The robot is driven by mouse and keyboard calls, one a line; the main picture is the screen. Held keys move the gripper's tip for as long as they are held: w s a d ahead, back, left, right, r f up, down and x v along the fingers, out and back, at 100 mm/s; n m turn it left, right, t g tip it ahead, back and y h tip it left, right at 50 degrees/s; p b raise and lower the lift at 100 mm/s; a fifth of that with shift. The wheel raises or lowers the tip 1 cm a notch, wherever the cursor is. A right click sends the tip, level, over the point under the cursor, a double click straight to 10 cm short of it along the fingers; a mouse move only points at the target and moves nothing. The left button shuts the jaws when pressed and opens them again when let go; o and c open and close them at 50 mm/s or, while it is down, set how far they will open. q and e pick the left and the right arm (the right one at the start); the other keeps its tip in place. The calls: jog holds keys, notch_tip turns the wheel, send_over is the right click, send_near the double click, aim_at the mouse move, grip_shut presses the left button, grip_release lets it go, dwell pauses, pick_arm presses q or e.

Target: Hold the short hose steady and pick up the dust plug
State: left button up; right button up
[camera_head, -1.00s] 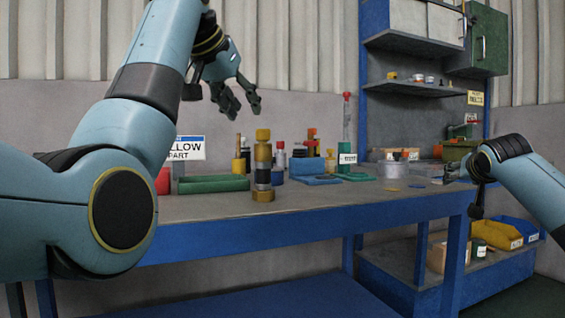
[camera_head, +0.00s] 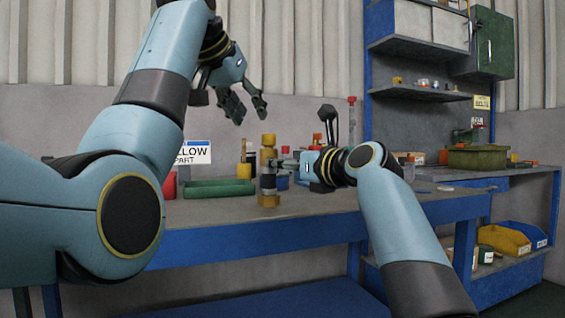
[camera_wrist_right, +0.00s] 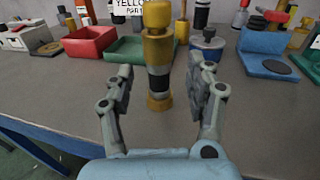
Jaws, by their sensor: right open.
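The short hose (camera_head: 268,183) stands upright near the bench's front edge, with brass-coloured ends and a dark band in its middle. A yellow-gold cap, apparently the dust plug (camera_head: 268,140), sits on its top; it also shows in the right wrist view (camera_wrist_right: 157,15). My right gripper (camera_head: 281,165) has come in from the right to the hose. In the right wrist view its open fingers (camera_wrist_right: 166,78) lie on either side of the hose (camera_wrist_right: 159,52), with gaps showing. My left gripper (camera_head: 251,119) hangs open and empty above and left of the plug.
The bench (camera_head: 215,210) is clear in front.

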aim_at(261, 159)
jog(key=x, duration=1)
jog(key=shift+w+a, duration=0.2)
jog(key=shift+a, duration=0.15)
grip_shut()
dwell(0.3)
dwell(0.7)
